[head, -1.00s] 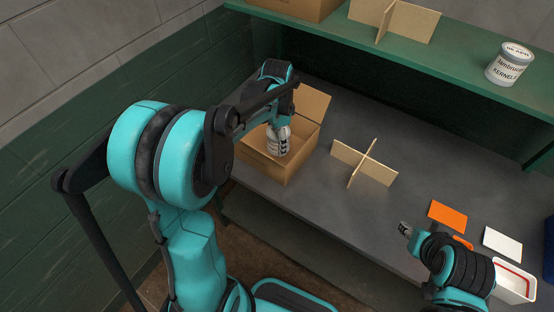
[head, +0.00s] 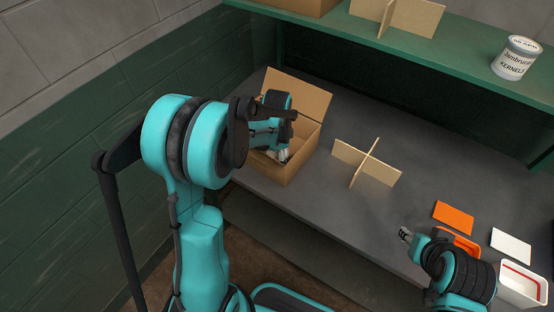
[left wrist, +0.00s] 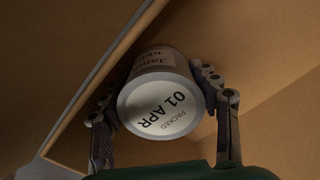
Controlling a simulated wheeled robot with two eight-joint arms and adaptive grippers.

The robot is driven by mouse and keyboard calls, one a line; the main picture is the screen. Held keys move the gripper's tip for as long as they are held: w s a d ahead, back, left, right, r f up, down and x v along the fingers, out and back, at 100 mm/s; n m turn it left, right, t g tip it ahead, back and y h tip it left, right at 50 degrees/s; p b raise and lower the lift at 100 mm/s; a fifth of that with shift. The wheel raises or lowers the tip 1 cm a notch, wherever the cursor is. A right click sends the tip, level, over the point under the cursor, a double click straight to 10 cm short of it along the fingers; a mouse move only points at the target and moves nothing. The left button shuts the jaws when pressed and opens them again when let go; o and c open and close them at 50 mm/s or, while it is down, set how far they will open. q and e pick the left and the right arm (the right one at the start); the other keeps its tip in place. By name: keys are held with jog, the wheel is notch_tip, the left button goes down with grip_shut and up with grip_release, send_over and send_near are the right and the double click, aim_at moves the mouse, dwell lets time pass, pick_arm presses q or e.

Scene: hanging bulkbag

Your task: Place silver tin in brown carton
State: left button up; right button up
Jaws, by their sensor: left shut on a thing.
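The silver tin shows in the left wrist view (left wrist: 162,100) with its round end reading "PACKED 01 APR" toward the camera. My left gripper (left wrist: 163,112) is shut on it, one finger on each side. In the head view the tin (head: 284,156) is mostly hidden by my left gripper (head: 277,148), inside the open brown carton (head: 288,175). Carton walls surround the tin in the wrist view; I cannot tell whether it touches the bottom. My right gripper (head: 405,234) is low at the right, away from the carton; its opening is too small to judge.
The carton's lid flap (head: 299,92) stands up at its back. A cardboard divider (head: 367,164) stands on the grey bench to the right. A labelled tin (head: 515,59) and another divider (head: 397,17) are on the green shelf above.

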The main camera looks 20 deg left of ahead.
pick_arm(q)
jog(key=shift+f, duration=0.2)
jog(key=o, duration=1.3)
jog(key=shift+r, duration=0.1)
jog(key=shift+r, duration=0.35)
notch_tip(320, 180, up, 12)
jog(key=p, duration=0.3)
jog(key=shift+f+p, duration=0.2)
jog(key=shift+p, duration=0.2)
